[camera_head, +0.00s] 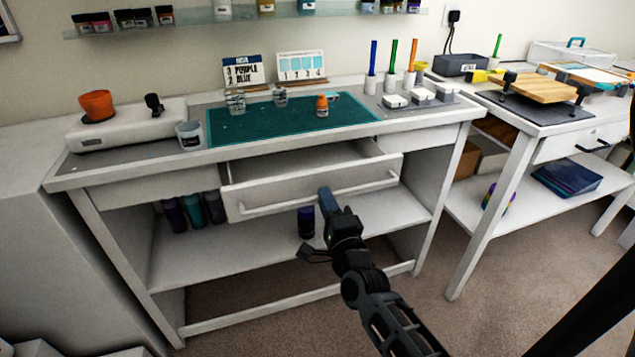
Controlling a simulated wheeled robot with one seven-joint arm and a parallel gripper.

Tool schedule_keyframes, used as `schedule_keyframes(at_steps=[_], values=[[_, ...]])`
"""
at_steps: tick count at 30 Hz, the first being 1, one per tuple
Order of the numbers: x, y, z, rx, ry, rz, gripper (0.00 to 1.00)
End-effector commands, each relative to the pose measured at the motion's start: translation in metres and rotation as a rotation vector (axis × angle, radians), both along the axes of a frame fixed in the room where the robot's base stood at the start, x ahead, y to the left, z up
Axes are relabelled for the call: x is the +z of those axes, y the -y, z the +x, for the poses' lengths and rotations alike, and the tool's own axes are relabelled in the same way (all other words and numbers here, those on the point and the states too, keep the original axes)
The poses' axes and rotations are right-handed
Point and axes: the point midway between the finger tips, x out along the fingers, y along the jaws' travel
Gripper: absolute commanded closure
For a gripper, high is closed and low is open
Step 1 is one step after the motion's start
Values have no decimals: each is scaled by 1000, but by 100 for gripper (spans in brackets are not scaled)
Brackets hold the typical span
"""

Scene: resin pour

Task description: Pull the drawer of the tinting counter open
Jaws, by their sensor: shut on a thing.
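The tinting counter (85,173) is white and stands against the wall. Its drawer (290,187) sits below the counter top, pulled partly out, and part of its inside shows. A long white bar handle (262,206) runs across the drawer front. My gripper (326,195) reaches up from the lower right and is shut on the handle near its middle. The fingertips hide a small part of the bar.
A green mat (240,128), cups, a small orange-capped bottle (322,105) and colored sticks stand on the counter top. Bottles (193,210) and a dark blue container (306,222) stand on the lower shelf. Another table (480,220) stands at right. Carpet in front is clear.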

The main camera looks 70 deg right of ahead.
Motion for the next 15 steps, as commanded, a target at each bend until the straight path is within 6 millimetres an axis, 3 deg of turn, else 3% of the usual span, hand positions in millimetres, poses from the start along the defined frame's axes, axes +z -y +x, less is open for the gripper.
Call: schedule_keyframes(at_steps=[6,15], values=[[-1,-26,-21,2,-2,2,100],[-1,-36,-31,1,-1,2,100]])
